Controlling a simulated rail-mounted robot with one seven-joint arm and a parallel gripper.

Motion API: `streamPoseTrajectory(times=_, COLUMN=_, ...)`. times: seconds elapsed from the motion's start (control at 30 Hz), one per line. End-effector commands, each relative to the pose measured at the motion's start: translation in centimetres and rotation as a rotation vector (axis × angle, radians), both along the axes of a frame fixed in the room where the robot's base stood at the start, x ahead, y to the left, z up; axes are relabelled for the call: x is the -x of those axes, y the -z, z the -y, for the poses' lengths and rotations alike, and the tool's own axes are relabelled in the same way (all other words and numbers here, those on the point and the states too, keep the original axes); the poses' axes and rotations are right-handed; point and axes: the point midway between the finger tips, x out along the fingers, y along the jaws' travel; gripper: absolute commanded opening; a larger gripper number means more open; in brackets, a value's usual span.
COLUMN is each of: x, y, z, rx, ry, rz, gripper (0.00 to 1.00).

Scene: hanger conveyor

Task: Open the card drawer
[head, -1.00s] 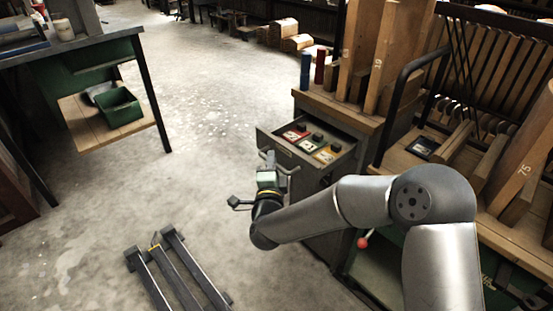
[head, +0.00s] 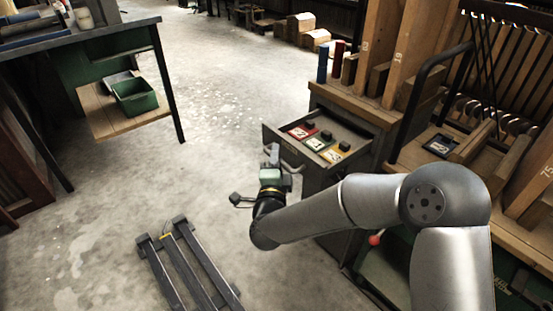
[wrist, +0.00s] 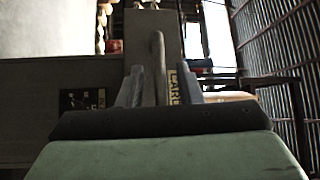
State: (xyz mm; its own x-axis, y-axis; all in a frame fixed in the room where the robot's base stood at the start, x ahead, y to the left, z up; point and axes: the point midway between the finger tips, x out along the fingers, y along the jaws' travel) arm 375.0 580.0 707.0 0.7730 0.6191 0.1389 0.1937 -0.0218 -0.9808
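The card drawer (head: 282,146) is pulled out of the grey cabinet (head: 325,208), and red, white and yellow cards (head: 315,143) show inside. Its front faces my gripper (head: 278,158). In the wrist view, the upright grey drawer handle (wrist: 158,68) stands between the two fingers of my gripper (wrist: 160,85). A gap shows between the handle and the right finger, where part of a "CARD" label (wrist: 173,87) is visible. The fingers look open around the handle. Whether the left finger touches it cannot be told.
A black low frame (head: 185,265) lies on the floor at lower left. A bench (head: 100,40) with a green bin (head: 135,97) on its shelf stands at left. Wooden boards and racks crowd the right. The floor between is clear.

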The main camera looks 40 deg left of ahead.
Motion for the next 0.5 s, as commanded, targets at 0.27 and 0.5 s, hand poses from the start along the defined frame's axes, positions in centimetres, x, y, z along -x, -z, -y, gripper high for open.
streamPoseTrajectory(times=0.27, x=1.3, y=0.2, z=0.9, rx=0.001, ry=-0.002, rz=-0.001, gripper=0.32)
streamPoseTrajectory(times=0.5, x=5.6, y=1.0, z=4.3, rx=0.004, ry=-0.004, rz=-0.002, gripper=0.32)
